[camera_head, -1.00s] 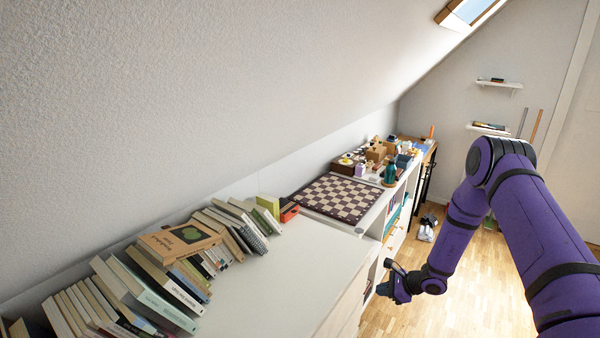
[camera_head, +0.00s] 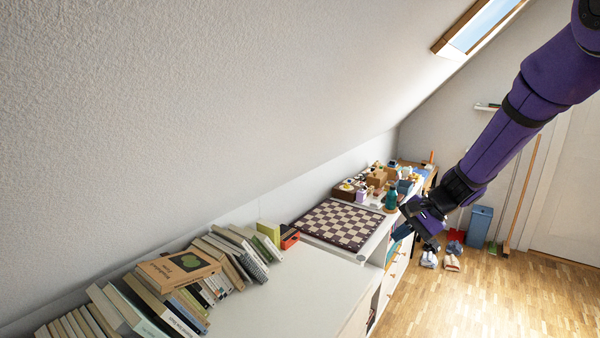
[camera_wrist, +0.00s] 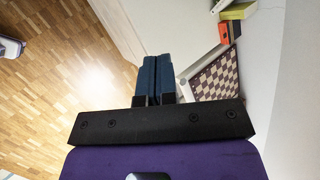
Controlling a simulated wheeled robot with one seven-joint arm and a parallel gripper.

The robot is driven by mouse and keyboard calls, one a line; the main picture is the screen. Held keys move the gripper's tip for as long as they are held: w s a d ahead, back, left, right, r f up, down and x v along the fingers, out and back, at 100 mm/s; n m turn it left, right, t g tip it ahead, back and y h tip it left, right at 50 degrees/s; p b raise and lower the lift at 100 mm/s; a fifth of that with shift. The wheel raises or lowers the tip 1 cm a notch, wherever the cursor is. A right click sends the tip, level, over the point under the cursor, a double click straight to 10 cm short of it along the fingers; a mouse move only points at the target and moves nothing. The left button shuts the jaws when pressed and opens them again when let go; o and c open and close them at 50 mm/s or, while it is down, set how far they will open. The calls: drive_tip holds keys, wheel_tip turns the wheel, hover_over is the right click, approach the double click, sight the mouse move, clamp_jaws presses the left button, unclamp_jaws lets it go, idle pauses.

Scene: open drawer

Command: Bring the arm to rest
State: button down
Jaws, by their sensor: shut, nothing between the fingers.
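My purple arm reaches in from the upper right in the head view. My gripper (camera_head: 403,232) hangs at its lower end, in front of the white cabinet (camera_head: 335,300) near the chessboard (camera_head: 343,223). In the wrist view my gripper (camera_wrist: 156,62) shows two dark blue fingers side by side, shut with nothing between them. The chessboard also shows in the wrist view (camera_wrist: 215,75), to the right of the fingers. My gripper appears to touch nothing.
Many books (camera_head: 175,290) lean on the cabinet top at the left. Small items (camera_head: 375,175) crowd its far end. Shoes (camera_head: 440,258), a blue bin (camera_head: 479,226) and brooms (camera_head: 522,195) stand on the floor at the back. The wooden floor (camera_head: 470,305) at the front right is clear.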

drive_tip(key=s+d+r+n+h, duration=0.1)
drive_tip(key=s+r+n+h, duration=0.3)
drive_tip(key=s+r, duration=0.95)
drive_tip(key=s+d+r+n+t+h, duration=0.1)
drive_tip(key=s+d+r+n+h, duration=0.1)
drive_tip(key=s, duration=0.7)
drive_tip(key=s+d+r+n+t+h, duration=0.1)
drive_tip(key=s+d+r+n+t, duration=0.1)
drive_tip(key=s, duration=0.7)
drive_tip(key=shift+d+r+n+h, duration=0.4)
drive_tip(key=shift+d+r+n, duration=0.1)
drive_tip(key=shift+d+r, duration=0.2)
